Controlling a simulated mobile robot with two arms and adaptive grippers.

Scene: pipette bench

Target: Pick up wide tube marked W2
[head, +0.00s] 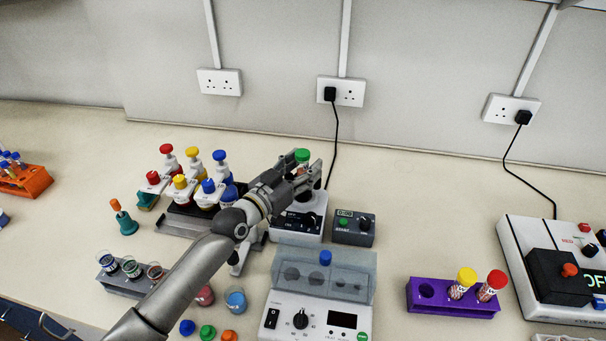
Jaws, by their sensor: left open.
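My left gripper (303,172) reaches in from the lower left and is open at a green-capped tube (302,155) on a small white device with a black dial (297,229). The fingers cover most of this tube, and I cannot tell whether they touch it. A purple rack (424,307) at the right holds a yellow-capped wide tube (459,290) and a red-capped wide tube (486,292), both tilted in the picture; its left hole looks empty. No W2 mark is readable on any tube. My right gripper is not in view.
Pump bottles with red, yellow and blue tops (193,158) stand left of the gripper. A small timer box (353,228) is right of the device. A lidded white machine (318,316) stands in front. Bench between the timer and the right-hand machine (515,243) is clear.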

